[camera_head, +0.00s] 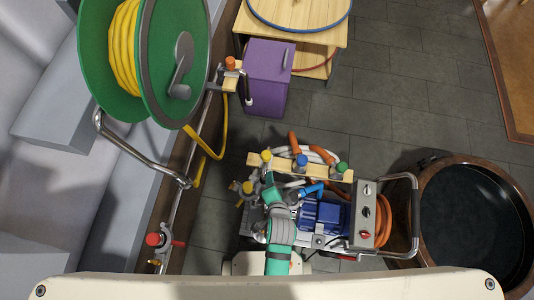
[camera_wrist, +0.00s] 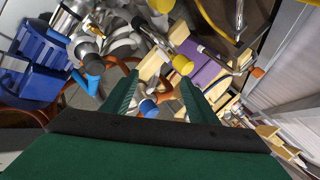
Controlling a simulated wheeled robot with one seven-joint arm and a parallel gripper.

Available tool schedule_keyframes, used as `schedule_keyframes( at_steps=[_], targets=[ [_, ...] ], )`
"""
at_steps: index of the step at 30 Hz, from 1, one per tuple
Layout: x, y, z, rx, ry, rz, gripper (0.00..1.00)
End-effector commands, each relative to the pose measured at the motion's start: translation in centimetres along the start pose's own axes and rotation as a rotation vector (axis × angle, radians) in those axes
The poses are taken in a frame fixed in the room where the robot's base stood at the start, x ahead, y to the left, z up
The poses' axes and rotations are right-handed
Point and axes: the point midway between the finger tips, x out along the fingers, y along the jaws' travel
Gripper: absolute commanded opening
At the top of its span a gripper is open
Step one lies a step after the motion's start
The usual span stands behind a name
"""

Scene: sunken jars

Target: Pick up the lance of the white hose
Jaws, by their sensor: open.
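A white hose (camera_head: 320,154) lies in loose coils behind a light wooden rack (camera_head: 318,174). Lance ends with yellow (camera_head: 267,155), blue (camera_head: 300,160) and green (camera_head: 341,167) knobs stand along the rack. Orange grips (camera_head: 293,142) show by the white hose; I cannot tell which lance belongs to it. My gripper (camera_wrist: 158,92) is open, with its two green fingers apart. In the wrist view, a blue knob (camera_wrist: 148,108) and orange parts show in the gap between the fingers, beyond them. Nothing is clearly held.
A blue pump machine (camera_head: 325,214) with a metal frame and orange hose (camera_head: 383,220) stands beside my arm. A round dark tub (camera_head: 475,225) is at right. A purple box (camera_head: 267,75), wooden table (camera_head: 296,22) and green reel (camera_head: 160,65) stand behind. Tiled floor is clear at upper right.

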Motion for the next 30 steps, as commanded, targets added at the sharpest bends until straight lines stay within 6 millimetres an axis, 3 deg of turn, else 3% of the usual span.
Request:
schedule_keyframes(
  at_steps=[6,12,21,30],
  targets=[
    [4.3,-1.6,-1.2,0.309,-0.112,0.122,0.54],
    [6.5,-3.7,-2.3,0.58,-0.204,0.258,0.54],
    [6.8,-7.7,-4.3,0.904,-0.3,0.48,0.54],
    [6.4,-9.2,-5.1,1.02,-0.325,0.586,0.54]
  ],
)
